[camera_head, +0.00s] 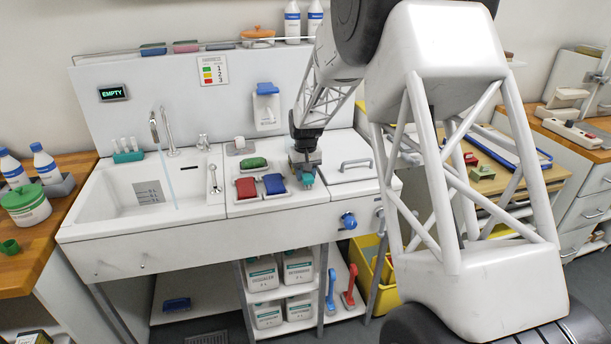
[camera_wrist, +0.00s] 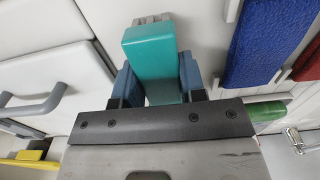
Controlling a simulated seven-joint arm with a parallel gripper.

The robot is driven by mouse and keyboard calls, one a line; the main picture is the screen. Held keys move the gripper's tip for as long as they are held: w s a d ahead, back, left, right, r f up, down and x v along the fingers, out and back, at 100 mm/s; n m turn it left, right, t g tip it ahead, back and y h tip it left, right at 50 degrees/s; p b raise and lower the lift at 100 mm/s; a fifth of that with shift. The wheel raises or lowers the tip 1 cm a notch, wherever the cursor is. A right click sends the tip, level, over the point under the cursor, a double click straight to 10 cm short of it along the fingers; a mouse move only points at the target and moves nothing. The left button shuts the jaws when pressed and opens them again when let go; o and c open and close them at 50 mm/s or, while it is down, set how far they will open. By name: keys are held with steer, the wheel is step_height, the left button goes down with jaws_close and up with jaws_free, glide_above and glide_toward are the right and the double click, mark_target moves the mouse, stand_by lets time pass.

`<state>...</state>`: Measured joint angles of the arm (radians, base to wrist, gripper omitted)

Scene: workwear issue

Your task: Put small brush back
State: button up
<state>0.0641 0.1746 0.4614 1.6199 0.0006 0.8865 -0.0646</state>
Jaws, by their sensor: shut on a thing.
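A teal block-shaped piece with a pale grey part at its far end, which looks like the small brush (camera_wrist: 150,50), is between the blue fingers of my gripper (camera_wrist: 158,80) in the wrist view. In the head view my gripper (camera_head: 304,172) is low over the sink unit's worktop, between the blue pad and the white lid, with teal showing at its tip. My gripper is shut on the brush. I cannot tell whether the brush touches the worktop.
A blue pad (camera_head: 274,184), a red pad (camera_head: 246,188) and a green pad (camera_head: 254,162) lie left of my gripper. A handled white lid (camera_head: 345,172) is at its right. The sink basin (camera_head: 150,195) is farther left, with water running.

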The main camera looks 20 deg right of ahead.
steer(key=shift+f, duration=0.3)
steer(key=shift+f, duration=0.1)
steer(key=o, duration=0.9)
step_height(320, 180, up, 12)
steer(key=shift+r, duration=0.15)
stand_by(0.4)
stand_by(0.6)
